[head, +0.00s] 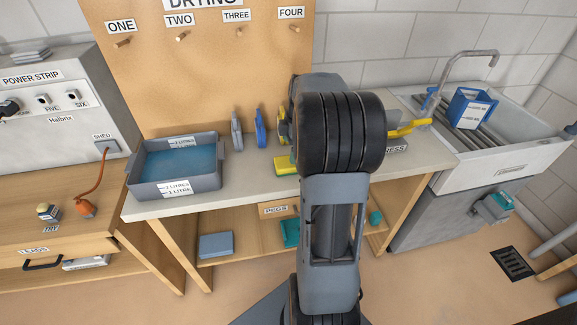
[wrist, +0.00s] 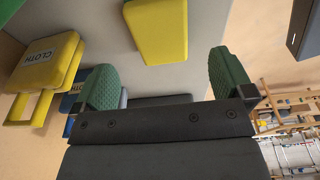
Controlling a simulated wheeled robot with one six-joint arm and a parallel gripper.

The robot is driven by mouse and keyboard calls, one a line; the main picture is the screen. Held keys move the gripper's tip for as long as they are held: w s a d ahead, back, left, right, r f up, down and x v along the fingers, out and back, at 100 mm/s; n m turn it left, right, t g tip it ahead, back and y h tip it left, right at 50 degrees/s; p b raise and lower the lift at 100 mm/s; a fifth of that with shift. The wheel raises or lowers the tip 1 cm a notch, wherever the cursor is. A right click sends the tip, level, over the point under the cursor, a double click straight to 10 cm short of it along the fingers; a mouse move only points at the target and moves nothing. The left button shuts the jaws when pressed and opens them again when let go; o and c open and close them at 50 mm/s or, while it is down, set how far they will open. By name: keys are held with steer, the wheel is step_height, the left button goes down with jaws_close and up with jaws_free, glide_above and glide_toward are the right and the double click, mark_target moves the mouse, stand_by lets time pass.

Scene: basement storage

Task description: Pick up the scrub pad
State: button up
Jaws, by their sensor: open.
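The scrub pad (head: 284,165), a yellow block with a green layer, lies on the pale worktop just left of my arm, partly hidden by it in the head view. The pad and the fingers look apart. In the head view my arm hides most of the gripper.
A grey basin of water (head: 150,190) stands left on the worktop (head: 240,185). Grey and blue upright items (head: 260,128) stand by the pegboard. A yellow piece (head: 408,128) lies right, near the sink (head: 530,145). A yellow block labelled CLOTH (wrist: 45,65) is left in the wrist view.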

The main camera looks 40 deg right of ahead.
steer(key=shift+w+a+f, duration=0.1)
steer(key=shift+a+f, duration=0.1)
steer(key=shift+f, duration=0.85)
steer(key=shift+w+a+f, duration=0.1)
steer(key=shift+a+f, duration=0.05)
steer(key=shift+f, duration=0.9)
steer(key=shift+a+f, duration=0.2)
steer(key=shift+f, duration=0.85)
steer(key=c, duration=1)
steer(key=shift+r, duration=0.1)
steer(key=shift+r, duration=0.45)
step_height(320, 180, up, 2)
steer(key=shift+r, duration=0.25)
steer(key=s+r, duration=0.1)
steer(key=s+d+r, duration=0.1)
steer(key=r, duration=0.1)
steer(key=s+r, duration=0.1)
steer(key=s, duration=0.1)
steer(key=shift+d+r, duration=0.3)
steer(key=shift+r, duration=0.1)
steer(key=s+d+r, duration=0.3)
steer(key=s+r, duration=0.1)
steer(key=s, duration=0.5)
steer(key=shift+s+r, duration=0.15)
steer(key=shift+r, duration=0.2)
